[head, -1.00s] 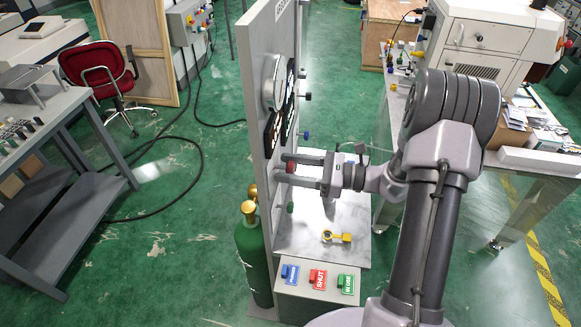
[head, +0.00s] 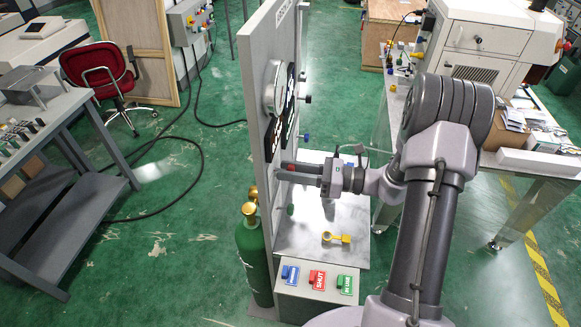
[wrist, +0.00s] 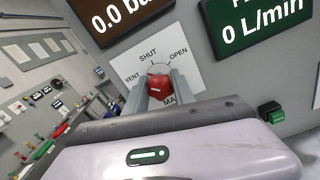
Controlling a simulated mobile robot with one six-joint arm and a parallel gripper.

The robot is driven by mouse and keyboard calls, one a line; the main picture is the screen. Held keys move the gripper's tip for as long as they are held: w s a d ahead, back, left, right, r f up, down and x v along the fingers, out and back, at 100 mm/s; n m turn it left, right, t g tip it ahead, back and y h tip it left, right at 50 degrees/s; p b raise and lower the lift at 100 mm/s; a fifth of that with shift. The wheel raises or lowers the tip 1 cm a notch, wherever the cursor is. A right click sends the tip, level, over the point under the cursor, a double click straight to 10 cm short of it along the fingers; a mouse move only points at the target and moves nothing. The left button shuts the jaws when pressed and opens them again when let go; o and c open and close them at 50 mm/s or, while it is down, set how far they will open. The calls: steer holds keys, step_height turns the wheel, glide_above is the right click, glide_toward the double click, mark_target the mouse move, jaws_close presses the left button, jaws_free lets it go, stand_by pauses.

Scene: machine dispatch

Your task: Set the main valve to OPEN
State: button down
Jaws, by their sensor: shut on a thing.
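The main valve is a red knob (wrist: 158,88) on a white dial plate (wrist: 185,62) marked VENT, SHUT and OPEN, with the lower word partly hidden. The plate looks tilted in the wrist view. My gripper (wrist: 158,82) is shut on the knob, one finger on each side. A pale mark shows on the knob, but I cannot tell which word it points to. In the head view my gripper (head: 286,170) reaches left to the upright panel (head: 257,100), and only a little red shows between the fingers.
Dark displays reading 0.0 bar (wrist: 115,15) and 0 L/min (wrist: 255,28) sit above the dial. A green cylinder (head: 252,255) stands by the panel.

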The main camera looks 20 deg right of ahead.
steer(key=m+p, duration=0.3)
steer(key=m, duration=0.2)
steer(key=shift+r+m, duration=0.1)
steer(key=shift+m, duration=0.2)
steer(key=m+p, duration=0.3)
steer(key=m, duration=0.2)
steer(key=m+p, duration=0.2)
steer(key=m, duration=0.3)
steer(key=shift+m, duration=0.4)
steer(key=m, duration=0.2)
steer(key=m+p, duration=0.1)
steer(key=m, duration=0.1)
steer(key=shift+f+m+p, duration=0.2)
steer(key=shift+m+p, duration=0.1)
steer(key=shift+m, duration=0.4)
steer(key=c, duration=1.1)
jaws_free()
steer(key=shift+o, duration=0.2)
